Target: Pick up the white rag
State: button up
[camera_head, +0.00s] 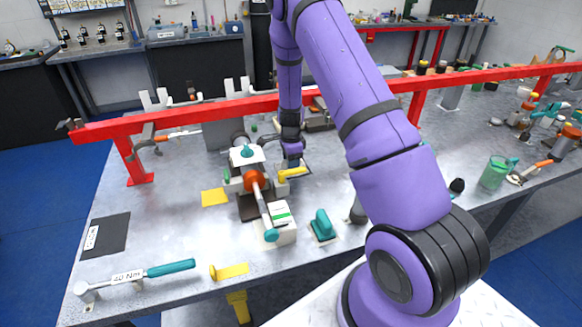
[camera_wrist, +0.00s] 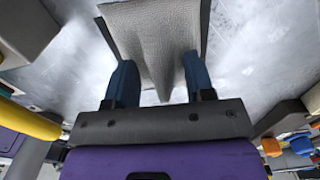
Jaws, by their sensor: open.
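The white rag (camera_wrist: 155,28) shows in the wrist view as a pale, textured cloth with a raised fold pointing down between my fingers. A dark edge shows along its sides. My gripper (camera_wrist: 158,60) is open, with one blue finger on each side of the fold. I see a gap beside the fold, and I cannot tell whether either finger touches the cloth. In the head view my gripper (camera_head: 292,163) is low over the bench behind the yellow handle (camera_head: 293,173). The rag is mostly hidden there and I cannot make it out clearly.
A red rail (camera_head: 220,108) crosses above the bench (camera_head: 160,205) close to my arm. A clamped assembly with an orange collar (camera_head: 254,180) stands left of my gripper.

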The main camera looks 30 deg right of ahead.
grip_shut()
jog(key=shift+r, duration=0.1)
notch_tip(320, 180, up, 10)
jog(key=shift+f, duration=0.1)
dwell(0.4)
dwell(0.4)
